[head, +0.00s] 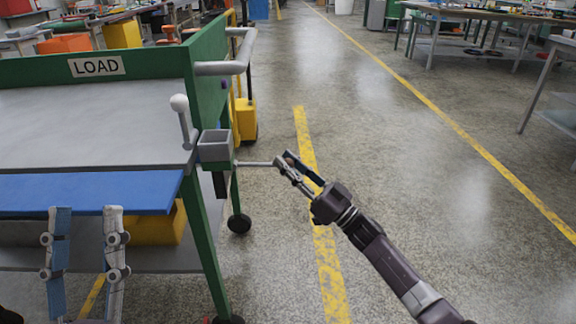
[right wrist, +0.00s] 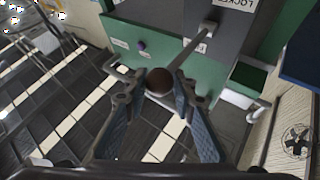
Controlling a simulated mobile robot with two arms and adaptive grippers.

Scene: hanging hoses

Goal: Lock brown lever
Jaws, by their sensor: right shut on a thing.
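The brown lever shows in the right wrist view as a round brown knob (right wrist: 159,81) on a thin grey rod. In the head view its rod (head: 252,164) sticks out sideways to the right from a grey box (head: 215,152) on the cart's corner. My right gripper (head: 285,162) is shut on the lever's knob end; in the right wrist view its fingers (right wrist: 158,88) stand on both sides of the knob. In the head view the knob is hidden by the fingers. My left gripper (head: 86,212) is open and empty, in front of the cart's blue edge.
The green cart (head: 205,75) with a LOAD sign (head: 96,66) fills the left. A white-knobbed lever (head: 182,120) stands upright beside the grey box. A grey handle bar (head: 225,68) juts out above. A label partly reading LOCKED (right wrist: 236,3) shows upside down.

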